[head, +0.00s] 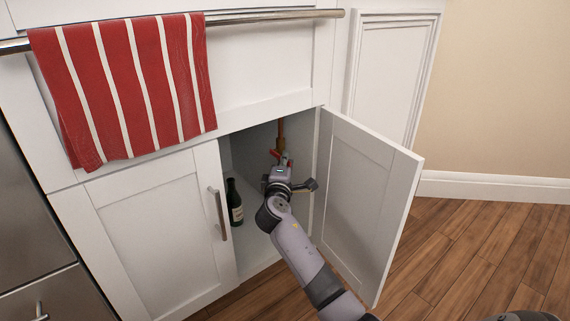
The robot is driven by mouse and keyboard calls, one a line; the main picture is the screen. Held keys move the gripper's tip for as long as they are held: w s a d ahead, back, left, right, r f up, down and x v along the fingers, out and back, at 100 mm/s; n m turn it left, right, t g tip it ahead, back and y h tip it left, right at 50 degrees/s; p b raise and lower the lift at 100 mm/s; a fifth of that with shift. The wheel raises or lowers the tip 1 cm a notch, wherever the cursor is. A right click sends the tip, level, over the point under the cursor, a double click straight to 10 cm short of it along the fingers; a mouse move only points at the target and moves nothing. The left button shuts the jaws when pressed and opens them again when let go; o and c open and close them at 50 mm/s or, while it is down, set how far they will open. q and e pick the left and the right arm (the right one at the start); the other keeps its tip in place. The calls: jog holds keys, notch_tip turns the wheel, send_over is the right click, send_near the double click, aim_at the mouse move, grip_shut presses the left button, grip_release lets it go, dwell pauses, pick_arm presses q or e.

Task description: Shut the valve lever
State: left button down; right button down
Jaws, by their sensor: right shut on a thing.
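The valve lever (277,154) is a small red handle on a copper-coloured pipe (281,130) inside the open cabinet. My right gripper (284,162) reaches into the cabinet and is shut on the valve lever. Its fingers and wrist hide part of the lever and the valve body. The lever's exact angle is hard to tell at this size. My left gripper is not in view.
A dark green bottle (234,202) stands inside the cabinet, left of my right wrist. The right cabinet door (365,200) stands open beside my arm. The left door (155,235) is shut. A red striped towel (125,85) hangs from the metal rail above.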

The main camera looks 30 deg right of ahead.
jog(key=c, duration=1.6)
grip_release()
jog(key=shift+o, duration=0.2)
jog(key=v, duration=0.7)
jog(key=shift+s+a, duration=0.2)
